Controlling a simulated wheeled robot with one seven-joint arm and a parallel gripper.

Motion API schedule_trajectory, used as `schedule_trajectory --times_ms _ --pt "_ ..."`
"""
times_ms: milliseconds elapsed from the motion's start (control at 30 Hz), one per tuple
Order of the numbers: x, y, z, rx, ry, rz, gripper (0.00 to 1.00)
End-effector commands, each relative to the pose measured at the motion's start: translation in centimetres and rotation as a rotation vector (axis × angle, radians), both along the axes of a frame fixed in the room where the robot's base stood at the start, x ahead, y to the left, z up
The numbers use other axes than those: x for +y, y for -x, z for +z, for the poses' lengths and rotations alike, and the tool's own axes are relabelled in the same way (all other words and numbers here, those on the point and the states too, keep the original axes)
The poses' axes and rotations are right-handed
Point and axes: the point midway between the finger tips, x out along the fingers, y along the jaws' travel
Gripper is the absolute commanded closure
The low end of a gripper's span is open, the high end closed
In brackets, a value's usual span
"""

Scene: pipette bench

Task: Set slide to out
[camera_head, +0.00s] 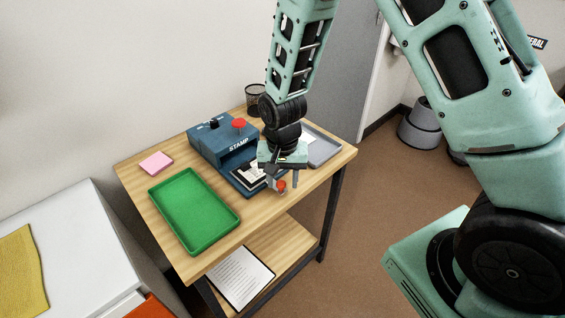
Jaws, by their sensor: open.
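A blue machine marked "STAMP" (222,145) stands at the back of the wooden table, with a red button and a dark knob on top. Its slide (243,181) extends from the front opening and carries a dark and white piece. A small red knob (281,186) shows near the slide's front right end. My gripper (283,183) points down over this end, open, with its fingers close to either side of the red knob. I cannot tell whether they touch it. My gripper and wrist hide part of the slide.
A green tray (161,192) lies at the table's front left, and a pink pad (156,162) behind it. A grey tray (329,149) is behind my gripper at right. A mesh cup (256,93) stands at the back. A paper sheet (237,279) lies on the lower shelf.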

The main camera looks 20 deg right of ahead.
Motion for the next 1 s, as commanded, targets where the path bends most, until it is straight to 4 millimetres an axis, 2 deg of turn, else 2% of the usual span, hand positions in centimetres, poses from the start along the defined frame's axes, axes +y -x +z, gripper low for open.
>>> schedule_trajectory --times_ms 167,500,700,833,1000 --pt "0.1 -0.2 2.5 -0.008 -0.002 0.001 0.55" --pt "0.1 -0.1 10.5 -0.007 -0.002 0.001 0.55" --pt "0.0 0.0 14.5 -0.004 -0.001 -0.001 0.55" --pt "0.0 -0.1 16.1 -0.003 -0.001 -0.001 0.55" --pt "0.0 0.0 17.1 0.0 0.0 -0.001 0.55"
